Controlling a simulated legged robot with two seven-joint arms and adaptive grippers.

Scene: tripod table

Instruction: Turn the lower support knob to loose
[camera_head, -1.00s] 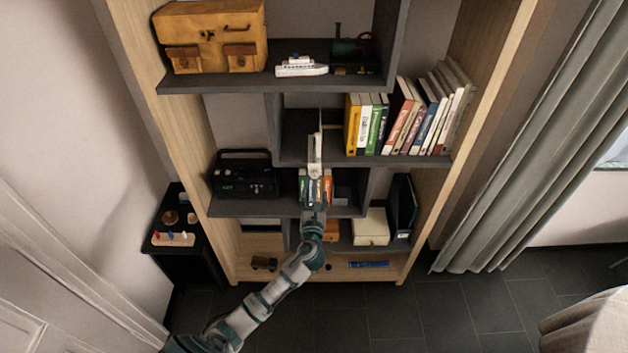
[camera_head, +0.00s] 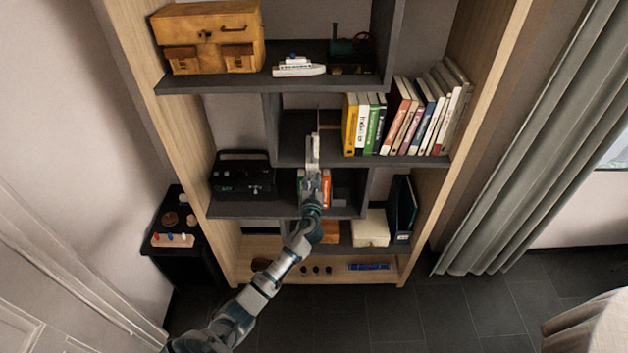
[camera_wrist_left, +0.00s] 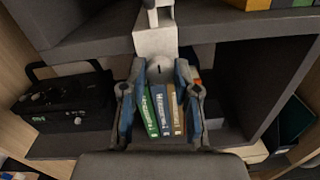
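A white upright support (camera_head: 313,146) stands at the middle shelf; it also shows at the top of the left wrist view (camera_wrist_left: 154,40). A round grey knob (camera_wrist_left: 160,69) with a dark slot sits at its lower end. My left gripper (camera_wrist_left: 160,66) has its two fingers apart, one on each side of the knob. I cannot tell whether the fingertips touch it. In the head view my left gripper (camera_head: 313,176) is just below the white support and hides the knob. My right gripper is not in view.
Several books (camera_wrist_left: 165,108) stand behind and below the fingers. A black radio (camera_head: 243,176) is on the shelf to the left. The grey shelf board (camera_head: 400,160) and a vertical divider (camera_wrist_left: 275,85) bound the space to the right. A cream box (camera_head: 371,228) is lower right.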

